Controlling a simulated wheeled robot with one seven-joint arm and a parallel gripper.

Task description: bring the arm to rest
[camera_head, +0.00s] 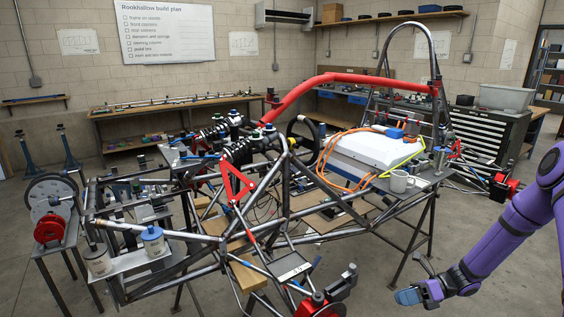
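My purple arm (510,232) reaches in from the right edge, sloping down and to the left. My gripper (411,275) is at its lower end, over the bare floor to the right of the chassis. One grey finger points up and left, and a blue-tipped part points left. A gap shows between them, and I see nothing held there. The tube chassis (330,232) stands to the left, apart from the gripper in this view.
A red brake part (322,307) is low at the front. Tool cabinets (485,135) stand behind. A stand with a wheel hub (50,205) is at left. Floor is clear at lower right.

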